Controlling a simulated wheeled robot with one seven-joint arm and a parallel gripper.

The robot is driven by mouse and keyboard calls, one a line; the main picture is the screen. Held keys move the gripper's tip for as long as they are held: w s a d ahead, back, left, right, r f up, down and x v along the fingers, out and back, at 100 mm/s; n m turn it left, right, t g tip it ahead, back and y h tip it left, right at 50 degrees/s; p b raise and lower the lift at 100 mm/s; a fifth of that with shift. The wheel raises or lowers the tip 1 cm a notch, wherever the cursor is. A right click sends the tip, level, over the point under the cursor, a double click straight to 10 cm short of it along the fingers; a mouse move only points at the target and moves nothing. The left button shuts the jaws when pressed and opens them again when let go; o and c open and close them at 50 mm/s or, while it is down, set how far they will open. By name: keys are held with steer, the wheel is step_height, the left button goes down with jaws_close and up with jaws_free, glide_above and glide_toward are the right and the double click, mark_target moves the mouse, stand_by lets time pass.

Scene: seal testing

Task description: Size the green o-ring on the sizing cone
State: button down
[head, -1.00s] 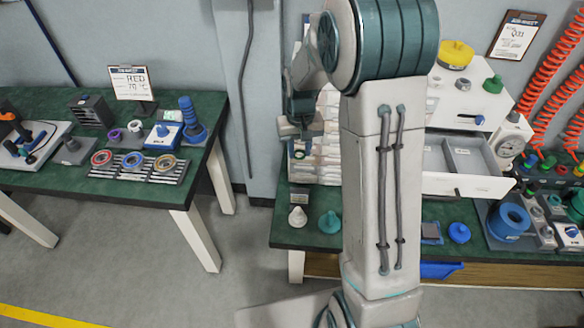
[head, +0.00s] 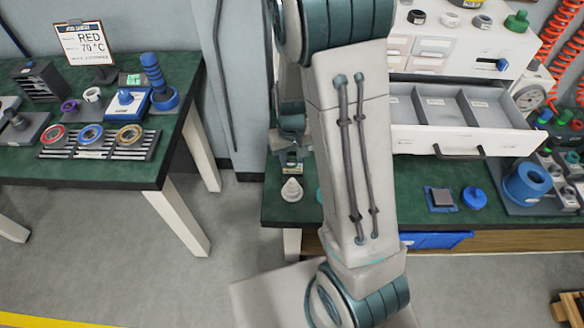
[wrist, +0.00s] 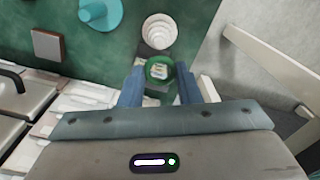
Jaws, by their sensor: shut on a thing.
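My gripper (wrist: 159,70) is shut on the green o-ring (wrist: 158,62), held between its two blue-grey fingertips in the wrist view. The ring's opening faces the wrist camera, and a small pale label shows through it. The white stepped cone (wrist: 160,31) stands upright on the green bench just beyond the ring in the wrist view, apart from it. In the head view the cone (head: 291,190) stands near the bench's left front edge, below my gripper (head: 291,158). The ring cannot be made out clearly there.
A teal cone (wrist: 100,14) stands beside the white cone, mostly hidden by my arm in the head view. A dark block (wrist: 150,50) sits behind the white cone. An open drawer (head: 462,140) juts over the bench. A separate left bench (head: 110,175) holds rings on a rack.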

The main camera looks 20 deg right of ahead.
mark_target(292, 180)
steer(key=shift+s+f, duration=0.2)
steer(key=shift+f, duration=0.35)
steer(key=shift+f+b, duration=1.65)
steer(key=shift+f, duration=0.25)
steer(key=shift+f, duration=0.1)
steer(key=shift+d+f+b, duration=0.1)
steer(key=shift+f+b, duration=1.7)
steer(key=shift+f, duration=0.1)
steer(key=c, duration=1)
jaws_free()
steer(key=shift+r, duration=0.1)
steer(key=shift+o, duration=0.2)
steer(key=shift+r, duration=0.1)
step_height(292, 180, up, 9)
steer(key=p, duration=0.7)
